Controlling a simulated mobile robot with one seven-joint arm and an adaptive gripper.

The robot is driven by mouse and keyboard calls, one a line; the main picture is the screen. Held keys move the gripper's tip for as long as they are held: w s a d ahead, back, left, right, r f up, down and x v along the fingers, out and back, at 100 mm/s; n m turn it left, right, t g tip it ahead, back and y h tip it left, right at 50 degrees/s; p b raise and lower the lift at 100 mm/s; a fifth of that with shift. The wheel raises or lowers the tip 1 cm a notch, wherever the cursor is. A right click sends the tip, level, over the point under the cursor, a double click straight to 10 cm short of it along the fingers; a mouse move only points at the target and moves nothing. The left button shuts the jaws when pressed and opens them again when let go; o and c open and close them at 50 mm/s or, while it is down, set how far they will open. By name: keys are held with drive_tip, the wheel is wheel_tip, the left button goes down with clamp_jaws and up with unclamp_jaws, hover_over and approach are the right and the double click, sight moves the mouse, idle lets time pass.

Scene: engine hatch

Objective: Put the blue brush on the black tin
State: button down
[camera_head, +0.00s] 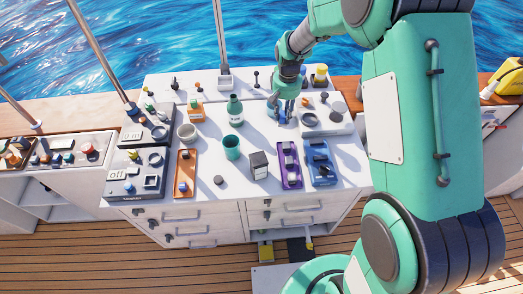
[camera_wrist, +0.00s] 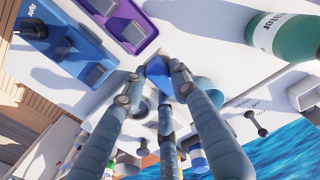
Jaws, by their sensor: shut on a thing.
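My gripper (camera_head: 282,113) is low over the back right part of the white worktop, beside the green bottle. In the wrist view its fingers (camera_wrist: 158,68) are closed around a blue object, which looks like the blue brush (camera_wrist: 157,73). Only a small blue part shows between the fingers; the rest is hidden by them. A dark box-shaped container with a pale front (camera_head: 258,165), which seems to be the black tin, stands upright on the worktop, nearer the front and left of the purple tray. My gripper is apart from it.
A green bottle (camera_head: 235,110) and teal cup (camera_head: 232,147) stand left of my gripper. A purple tray (camera_head: 290,166) and blue tray (camera_head: 320,163) lie at the front right.

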drive_tip(key=s+a+r+p, duration=0.2)
drive_tip(key=s, duration=0.8)
drive_tip(key=s+a+r+p, duration=0.1)
drive_tip(key=s+a+p, duration=0.1)
drive_tip(key=s, duration=0.9)
drive_tip(key=s+a+r+p, duration=0.2)
drive_tip(key=s+p, duration=0.2)
drive_tip(key=s, duration=0.7)
drive_tip(key=shift+r, duration=0.35)
drive_tip(key=shift+w+a, duration=0.1)
hover_over(260, 158)
drive_tip(key=shift+f+p, duration=0.45)
drive_tip(key=shift+f, duration=0.3)
drive_tip(key=shift+f, duration=1.75)
drive_tip(key=shift+f, duration=0.1)
